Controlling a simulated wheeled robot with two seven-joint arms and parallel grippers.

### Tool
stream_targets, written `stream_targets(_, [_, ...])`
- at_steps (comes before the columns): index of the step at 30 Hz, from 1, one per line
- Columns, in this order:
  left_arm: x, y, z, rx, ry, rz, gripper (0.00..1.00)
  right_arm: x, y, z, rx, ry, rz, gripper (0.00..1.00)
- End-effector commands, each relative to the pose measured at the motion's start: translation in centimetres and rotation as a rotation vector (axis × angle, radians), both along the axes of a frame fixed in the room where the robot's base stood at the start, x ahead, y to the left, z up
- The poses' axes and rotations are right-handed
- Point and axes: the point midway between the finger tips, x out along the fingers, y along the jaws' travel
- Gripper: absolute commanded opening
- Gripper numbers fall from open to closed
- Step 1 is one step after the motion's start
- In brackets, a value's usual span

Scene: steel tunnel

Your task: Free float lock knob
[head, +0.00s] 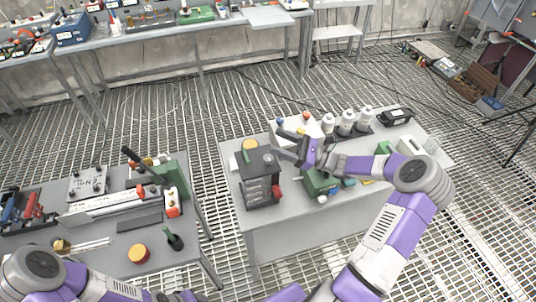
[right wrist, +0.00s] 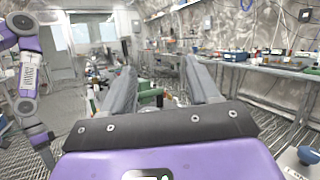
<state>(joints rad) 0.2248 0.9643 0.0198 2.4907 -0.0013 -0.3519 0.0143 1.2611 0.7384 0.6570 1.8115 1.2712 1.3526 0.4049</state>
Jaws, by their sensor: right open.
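A dark grey box-shaped device (head: 258,178) stands at the left end of the right-hand table, with a red knob (head: 277,192) low on its right side and a small dark knob on top. I cannot tell which is the float lock knob. My right gripper (head: 279,143) is open just right of the device's top, fingers pointing left toward it and apart from it. In the right wrist view its two grey fingers (right wrist: 160,75) are spread with nothing held between them. My left arm shows at the bottom left; its gripper is out of view.
White bottles (head: 346,122) stand behind my right gripper on the table (head: 300,222). A green device (head: 318,182) lies below the wrist. A second table (head: 105,255) at left holds tools and a yellow-orange round piece (head: 139,253). A grated floor gap separates the tables.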

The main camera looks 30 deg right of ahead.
Motion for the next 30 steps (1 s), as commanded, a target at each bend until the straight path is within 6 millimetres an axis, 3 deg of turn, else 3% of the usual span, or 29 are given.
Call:
stream_targets(6, [0.0,0.0,1.3,0.000,0.000,0.000,0.43,-3.1,0.3,-3.2,-0.052,0.205,-0.263,0.60])
stream_targets(14, [0.0,0.0,1.7,0.000,0.000,0.000,0.43,-5.4,0.9,-5.8,-0.105,0.341,-0.375,0.60])
stream_targets(17, [0.0,0.0,1.5,0.000,0.000,0.000,0.43,-5.0,1.3,-6.0,-0.108,0.346,-0.378,0.60])
stream_targets(30, [0.0,0.0,0.9,0.000,0.000,0.000,0.43,0.6,4.0,-6.0,-0.108,0.343,-0.377,0.60])
